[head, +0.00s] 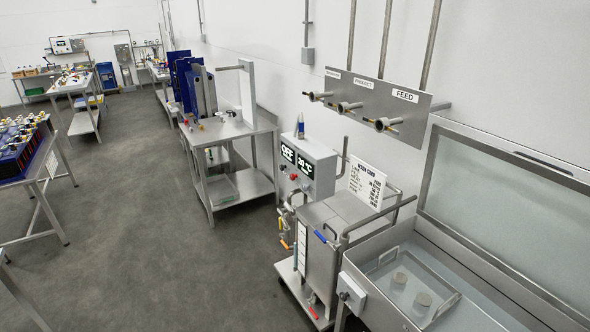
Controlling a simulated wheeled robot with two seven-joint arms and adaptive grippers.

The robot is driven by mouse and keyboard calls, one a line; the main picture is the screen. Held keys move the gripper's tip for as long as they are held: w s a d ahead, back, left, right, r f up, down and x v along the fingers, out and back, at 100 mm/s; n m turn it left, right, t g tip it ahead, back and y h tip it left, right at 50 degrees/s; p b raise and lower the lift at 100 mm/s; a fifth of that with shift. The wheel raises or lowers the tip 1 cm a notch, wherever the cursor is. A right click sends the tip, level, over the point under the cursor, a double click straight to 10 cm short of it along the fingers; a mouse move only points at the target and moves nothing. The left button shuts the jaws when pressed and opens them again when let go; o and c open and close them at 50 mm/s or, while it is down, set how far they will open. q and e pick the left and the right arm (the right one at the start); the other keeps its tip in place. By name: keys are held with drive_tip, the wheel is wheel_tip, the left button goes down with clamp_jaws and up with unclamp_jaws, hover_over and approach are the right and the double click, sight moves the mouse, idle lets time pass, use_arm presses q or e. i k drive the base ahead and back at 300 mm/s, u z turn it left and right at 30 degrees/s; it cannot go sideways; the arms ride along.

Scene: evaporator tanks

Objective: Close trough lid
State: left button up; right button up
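The trough (372,302) is a stainless steel basin at the lower right, cut off by the picture's bottom and right edges. Its lid (505,210) stands raised at the back, tilted up against the wall side. The lid has a metal frame around a pale, translucent panel, and a dark slot shows near its top edge. Its right part is out of the picture. Inside the open trough is a shallow clear tray (380,262) with two pale round pieces (423,299). Neither of my grippers is in view.
A steel tank (322,262) with a pipe handle stands left of the trough, beside a control box (308,168) reading OFF and 20 °C. A wall panel (375,105) with several valves, one labelled FEED, hangs above.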

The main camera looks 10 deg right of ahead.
sight(562, 176)
drive_tip(key=z, duration=3.1)
drive_tip(key=i, duration=1.2)
drive_tip(key=u, duration=1.45)
